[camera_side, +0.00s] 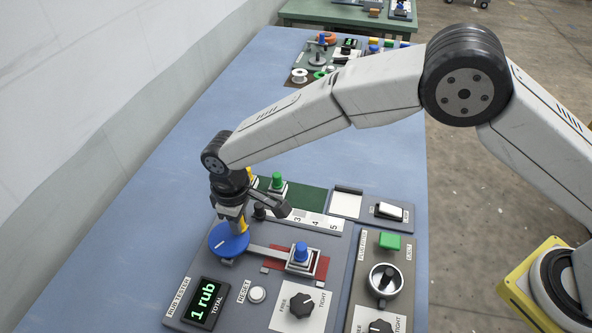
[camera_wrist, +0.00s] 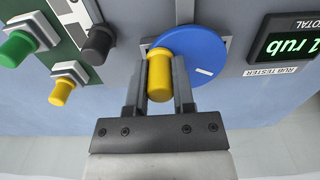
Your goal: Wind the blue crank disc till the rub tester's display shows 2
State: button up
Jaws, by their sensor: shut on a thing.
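The blue crank disc (camera_side: 229,240) lies on the grey rub tester panel, and it fills the upper middle of the wrist view (camera_wrist: 205,52). A yellow knob (camera_wrist: 159,72) stands up near its edge. My gripper (camera_wrist: 160,80) is shut on this yellow knob, with one finger on each side. In the side view my gripper (camera_side: 238,222) comes down over the disc and partly hides the knob. A white mark shows on the disc. The rub tester's display (camera_side: 203,302) reads "1 rub" above the word TOTAL, and part of it shows in the wrist view (camera_wrist: 290,42).
A linkage bar runs from the disc to a blue-topped block (camera_side: 301,256) on a red strip. A RESET button (camera_side: 258,294) and a FREE/TIGHT knob (camera_side: 297,305) sit in front. Green (camera_side: 277,181) and black knobs stand behind.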

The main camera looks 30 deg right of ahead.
aim_at(242, 243)
jog(key=shift+s, duration=0.95)
jog(key=shift+a, duration=0.1)
jog(key=shift+s+a, duration=0.4)
jog(key=shift+s, duration=0.2)
